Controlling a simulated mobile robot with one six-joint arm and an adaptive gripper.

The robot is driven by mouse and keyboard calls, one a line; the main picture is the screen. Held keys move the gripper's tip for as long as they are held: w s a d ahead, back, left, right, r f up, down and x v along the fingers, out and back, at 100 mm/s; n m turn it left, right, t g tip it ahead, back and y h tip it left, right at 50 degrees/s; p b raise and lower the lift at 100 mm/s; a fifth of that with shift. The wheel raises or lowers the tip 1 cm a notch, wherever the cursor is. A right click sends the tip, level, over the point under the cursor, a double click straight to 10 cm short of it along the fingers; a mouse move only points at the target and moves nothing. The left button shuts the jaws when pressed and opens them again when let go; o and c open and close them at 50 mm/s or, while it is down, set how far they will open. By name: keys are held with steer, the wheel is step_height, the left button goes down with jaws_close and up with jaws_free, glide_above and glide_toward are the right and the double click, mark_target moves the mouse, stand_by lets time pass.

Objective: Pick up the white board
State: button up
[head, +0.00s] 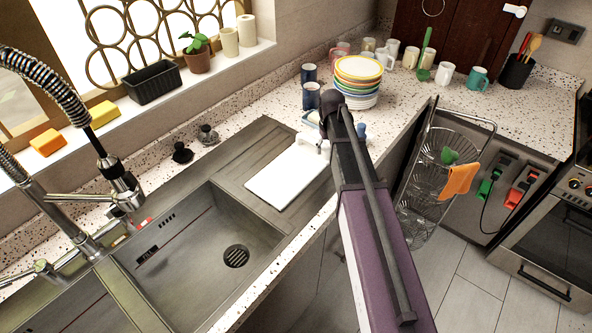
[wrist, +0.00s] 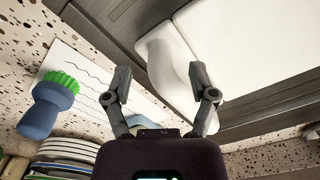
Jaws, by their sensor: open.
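The white board (head: 285,178) lies flat on the ribbed drainer beside the sink in the head view, its far end partly behind my arm. In the wrist view the white board (wrist: 265,45) fills the upper right, with a curved, raised white part (wrist: 168,70) at its near end. My gripper (wrist: 160,75) is open and empty. Its right finger overlaps the edge of that curved part in the picture; I cannot tell whether they touch. The left finger is over a white sheet-like thing with wavy lines (wrist: 75,65). My arm hides the gripper in the head view.
A blue brush with green bristles (wrist: 45,105) lies left of my gripper. Stacked plates (head: 358,80) and dark blue mugs (head: 310,95) stand behind. The sink basin (head: 195,245) is at the front left. A wire rack (head: 430,180) stands to the right.

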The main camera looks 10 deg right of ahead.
steer(key=shift+f+b, duration=0.85)
steer(key=shift+f, duration=0.3)
